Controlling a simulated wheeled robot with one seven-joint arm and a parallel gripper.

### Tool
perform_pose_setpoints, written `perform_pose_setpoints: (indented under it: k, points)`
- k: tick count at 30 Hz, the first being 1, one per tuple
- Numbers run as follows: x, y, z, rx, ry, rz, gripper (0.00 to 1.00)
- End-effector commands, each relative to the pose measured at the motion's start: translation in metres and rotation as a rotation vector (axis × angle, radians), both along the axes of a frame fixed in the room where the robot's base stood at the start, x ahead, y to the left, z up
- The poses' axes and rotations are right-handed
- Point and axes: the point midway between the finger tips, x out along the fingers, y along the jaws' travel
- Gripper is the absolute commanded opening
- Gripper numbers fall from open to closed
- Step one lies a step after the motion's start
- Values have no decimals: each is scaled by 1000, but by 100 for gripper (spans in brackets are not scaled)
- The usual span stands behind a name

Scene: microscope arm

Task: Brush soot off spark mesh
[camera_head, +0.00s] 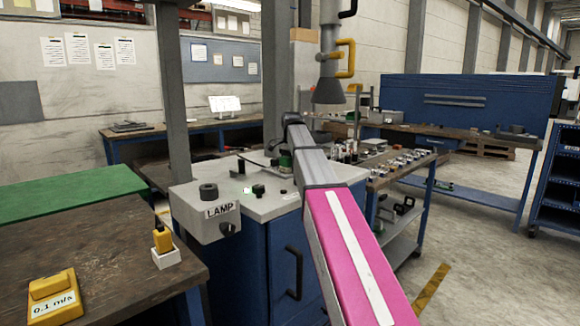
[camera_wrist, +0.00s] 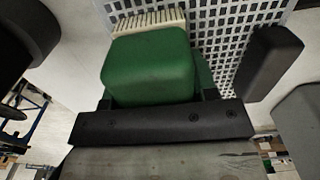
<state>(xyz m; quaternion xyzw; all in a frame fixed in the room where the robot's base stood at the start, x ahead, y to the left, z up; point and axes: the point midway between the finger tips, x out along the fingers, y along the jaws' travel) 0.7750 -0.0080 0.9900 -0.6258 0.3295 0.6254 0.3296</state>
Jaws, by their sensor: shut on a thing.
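A brush with a green block (camera_wrist: 150,65) and cream bristles (camera_wrist: 148,20) shows in the wrist view. My gripper (camera_wrist: 157,97) is shut on it, with dark jaw parts at its near side. The bristle edge points up the picture, over a pale mesh (camera_wrist: 228,45) with rows of dark holes. I cannot tell whether the bristles touch the mesh. Soot cannot be told apart from the dark holes. In the head view my arm hides most of the gripper, and a small green part (camera_head: 285,160) shows beside its end above the cabinet top.
A blue cabinet (camera_head: 262,262) with a grey top stands below my arm. A box marked LAMP (camera_head: 213,226) is at its left corner. An extraction hood (camera_head: 328,90) with a yellow handle hangs behind. A shelf cart (camera_head: 402,165) with small parts stands right; open floor lies farther right.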

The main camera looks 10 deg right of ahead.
Motion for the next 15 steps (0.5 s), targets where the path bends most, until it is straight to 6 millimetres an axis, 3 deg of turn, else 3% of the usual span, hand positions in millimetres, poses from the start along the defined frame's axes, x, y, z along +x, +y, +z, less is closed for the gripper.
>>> perform_pose_setpoints:
  k: [15]
  points:
    - [8,-11,1,-1,-1,-1,34]
